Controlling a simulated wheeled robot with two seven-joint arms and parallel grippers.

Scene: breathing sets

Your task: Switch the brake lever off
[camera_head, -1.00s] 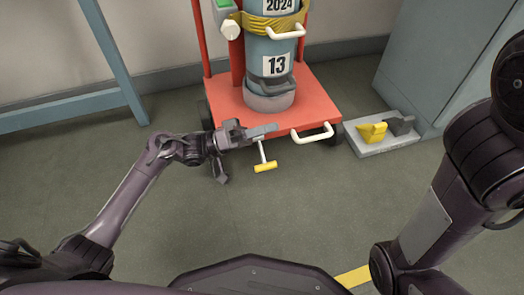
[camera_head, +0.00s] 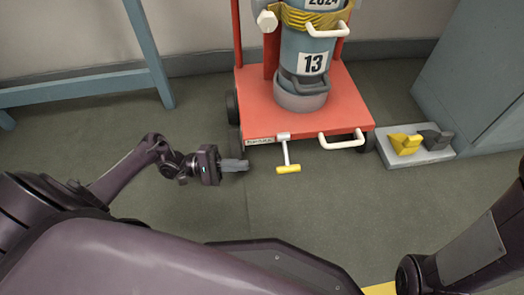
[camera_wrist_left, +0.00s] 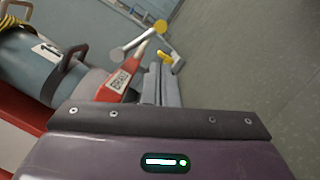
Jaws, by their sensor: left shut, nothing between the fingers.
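The brake lever (camera_head: 286,153) is a thin white rod with a yellow cross grip. It sticks out from the front edge of the red cart (camera_head: 352,105), right of the "BRAKE" label (camera_head: 259,141). My left gripper (camera_head: 244,165) is shut and empty, left of the lever, with its fingertips pointing right and a clear gap to the yellow grip. In the left wrist view the lever (camera_wrist_left: 140,40) shows beyond my shut fingers (camera_wrist_left: 161,85). My right gripper is not in view.
A blue cylinder marked 13 (camera_head: 309,64) stands on the cart. A white handle (camera_head: 341,142) projects right of the lever. Yellow and grey wedges lie on a grey block (camera_head: 417,151) at the right, near a blue-grey cabinet (camera_head: 470,70). Floor in front of the cart is clear.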

